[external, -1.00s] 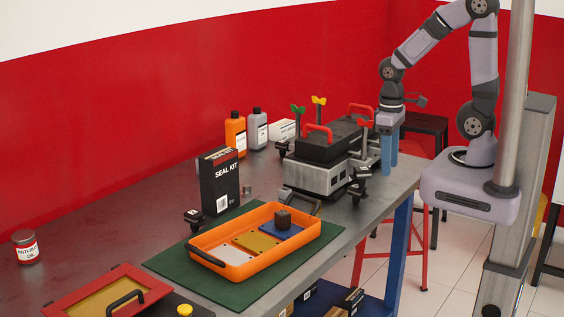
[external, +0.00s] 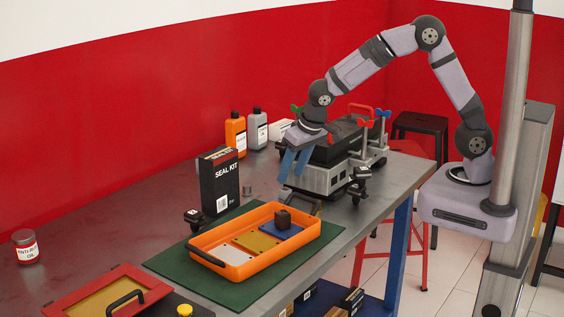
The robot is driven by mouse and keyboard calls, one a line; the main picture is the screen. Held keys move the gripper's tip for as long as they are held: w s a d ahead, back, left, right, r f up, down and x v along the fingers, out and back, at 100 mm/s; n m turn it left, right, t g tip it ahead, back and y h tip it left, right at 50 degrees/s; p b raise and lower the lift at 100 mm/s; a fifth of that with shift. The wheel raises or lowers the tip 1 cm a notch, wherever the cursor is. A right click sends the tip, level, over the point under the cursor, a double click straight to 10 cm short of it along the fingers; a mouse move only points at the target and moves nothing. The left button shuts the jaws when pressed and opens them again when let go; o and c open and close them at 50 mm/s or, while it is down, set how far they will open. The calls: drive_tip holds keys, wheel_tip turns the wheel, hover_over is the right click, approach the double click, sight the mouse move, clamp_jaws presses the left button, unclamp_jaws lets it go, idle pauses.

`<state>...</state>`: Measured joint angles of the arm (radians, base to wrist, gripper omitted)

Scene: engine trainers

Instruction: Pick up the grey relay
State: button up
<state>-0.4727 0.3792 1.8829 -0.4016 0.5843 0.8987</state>
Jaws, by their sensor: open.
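A small grey block (external: 247,190), which looks like the grey relay, stands on the metal bench just right of the black seal kit box (external: 222,182). It is too small to make out detail. My gripper (external: 291,176) has two blue fingers, apart and empty, pointing down. It is in front of the left end of the engine trainer (external: 322,178), to the right of the grey block and above it in the picture. A dark relay-like cube (external: 283,217) sits in the orange tray (external: 232,258), over the blue section.
The orange tray rests on a green mat (external: 170,264). Orange (external: 235,135) and grey (external: 258,130) bottles stand at the back. Black connectors (external: 194,217) lie near the seal kit box. A red-framed tray (external: 128,280) is at the front left.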

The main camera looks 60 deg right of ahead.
sight(286, 190)
drive_tip(key=shift+w+d+f, duration=0.1)
drive_tip(key=shift+d+f, duration=0.15)
drive_tip(key=shift+f, duration=0.45)
drive_tip(key=shift+p+x, duration=1)
drive_tip(key=shift+x, duration=2.2)
drive_tip(key=shift+w, duration=0.1)
clamp_jaws()
